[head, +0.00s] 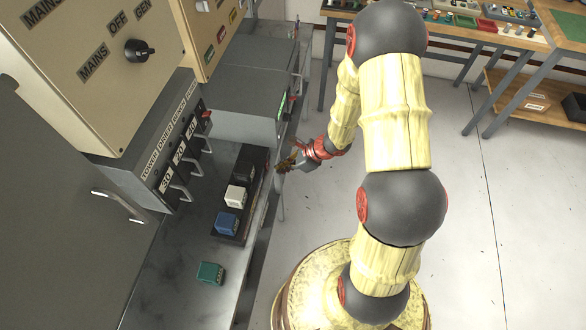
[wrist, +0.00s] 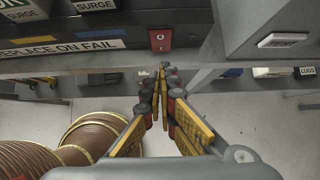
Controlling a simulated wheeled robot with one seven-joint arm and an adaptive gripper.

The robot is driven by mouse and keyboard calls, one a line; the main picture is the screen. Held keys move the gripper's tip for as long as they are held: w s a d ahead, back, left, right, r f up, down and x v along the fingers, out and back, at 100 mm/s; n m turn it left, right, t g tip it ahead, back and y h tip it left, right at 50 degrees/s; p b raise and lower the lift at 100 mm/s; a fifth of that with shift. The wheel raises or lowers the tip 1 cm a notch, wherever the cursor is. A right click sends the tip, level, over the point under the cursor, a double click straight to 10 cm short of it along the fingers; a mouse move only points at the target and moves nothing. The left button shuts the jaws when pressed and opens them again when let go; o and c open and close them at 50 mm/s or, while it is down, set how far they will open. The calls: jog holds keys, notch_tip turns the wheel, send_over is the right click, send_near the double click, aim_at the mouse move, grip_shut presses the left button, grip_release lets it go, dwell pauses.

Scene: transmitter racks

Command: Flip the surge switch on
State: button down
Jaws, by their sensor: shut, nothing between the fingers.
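A red rocker switch (wrist: 160,39) with white marks is on a dark unit's front in the wrist view, beside white parts marked SURGE (wrist: 95,5) and a REPLACE ON FAIL strip (wrist: 60,47). I cannot tell which way the rocker is set. My gripper (wrist: 162,70) is shut and empty; its tips lie just below the rocker in that view, apparently apart from it. In the head view my gripper (head: 284,166) is at the bench's right edge, beside a dark rail. The rocker cannot be made out there.
The dark rail holds a white block (head: 236,196) and a blue block (head: 227,223); a green block (head: 209,273) sits on the bench. A labelled breaker row (head: 180,155) with metal handles stands behind. Grey boxes (head: 243,85) are farther along. The floor (head: 480,220) at right is clear.

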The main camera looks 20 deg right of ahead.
aim_at(267, 165)
jog(key=shift+w+a+f, duration=0.1)
jog(key=shift+w+a, duration=0.35)
jog(key=shift+a, duration=0.2)
jog(key=shift+w+a+f+b, duration=0.2)
jog(key=shift+a+f+b, duration=0.1)
jog(key=shift+b, duration=0.35)
jog(key=shift+r, duration=0.25)
jog(key=shift+r+p, duration=0.7)
jog(key=shift+p, duration=0.05)
jog(key=shift+d, duration=0.15)
